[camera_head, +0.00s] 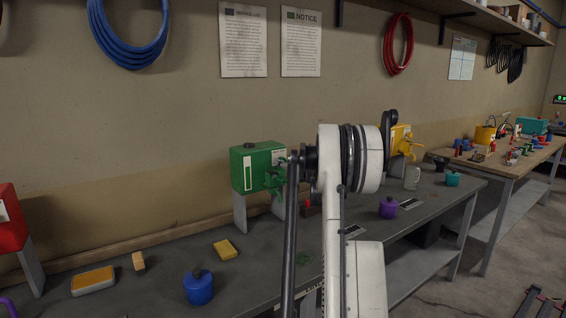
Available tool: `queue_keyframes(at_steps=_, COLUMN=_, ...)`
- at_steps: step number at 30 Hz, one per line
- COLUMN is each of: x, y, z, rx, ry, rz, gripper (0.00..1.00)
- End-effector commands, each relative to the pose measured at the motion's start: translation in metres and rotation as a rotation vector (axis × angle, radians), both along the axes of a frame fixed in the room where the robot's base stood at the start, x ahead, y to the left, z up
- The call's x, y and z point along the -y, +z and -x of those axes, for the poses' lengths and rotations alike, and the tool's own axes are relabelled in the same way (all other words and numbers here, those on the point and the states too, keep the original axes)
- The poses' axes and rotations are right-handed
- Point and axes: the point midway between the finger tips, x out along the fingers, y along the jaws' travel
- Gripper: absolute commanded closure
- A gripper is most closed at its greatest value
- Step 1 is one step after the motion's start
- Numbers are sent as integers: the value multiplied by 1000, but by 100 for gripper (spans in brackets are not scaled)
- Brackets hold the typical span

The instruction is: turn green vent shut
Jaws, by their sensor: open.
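A green drum (258,169) stands on pale legs on the grey workbench, left of my arm. A small dark cap sits on its top (250,145). A green tap with a handle (275,178) sticks out of its right side, partly behind my arm's black rod. I cannot tell from this view which fitting is the vent or whether it is open or shut. My white arm rises through the middle of the picture, just right of the drum. My gripper's fingertips cannot be made out; the arm hides what lies behind it.
A yellow drum (402,139) stands right of my arm and a red drum (10,218) at the left edge. A blue pot (199,287), yellow sponge (225,249), purple pot (388,207) and grey mug (412,178) sit on the grey workbench (165,262). A wooden table (505,170) stands farther right.

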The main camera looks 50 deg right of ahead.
Motion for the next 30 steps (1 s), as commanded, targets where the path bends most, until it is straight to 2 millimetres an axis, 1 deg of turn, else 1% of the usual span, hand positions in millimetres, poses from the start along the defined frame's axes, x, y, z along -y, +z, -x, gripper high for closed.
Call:
queue_keyframes(at_steps=1, x=1, y=0, z=-5, rx=0, ry=1, rz=0, gripper=55)
queue_keyframes(at_steps=5, x=4, y=0, z=-12, rx=0, ry=0, rz=0, gripper=55)
queue_keyframes(at_steps=14, x=5, y=0, z=-14, rx=0, ry=-1, rz=0, gripper=55)
queue_keyframes(at_steps=17, x=5, y=0, z=-14, rx=0, ry=-1, rz=0, gripper=66)
queue_keyframes(at_steps=24, x=5, y=0, z=-14, rx=0, ry=0, rz=0, gripper=98)
queue_keyframes(at_steps=25, x=5, y=0, z=-14, rx=0, ry=0, rz=0, gripper=100)
queue_keyframes(at_steps=30, x=5, y=0, z=-14, rx=3, ry=0, rz=-8, gripper=100)
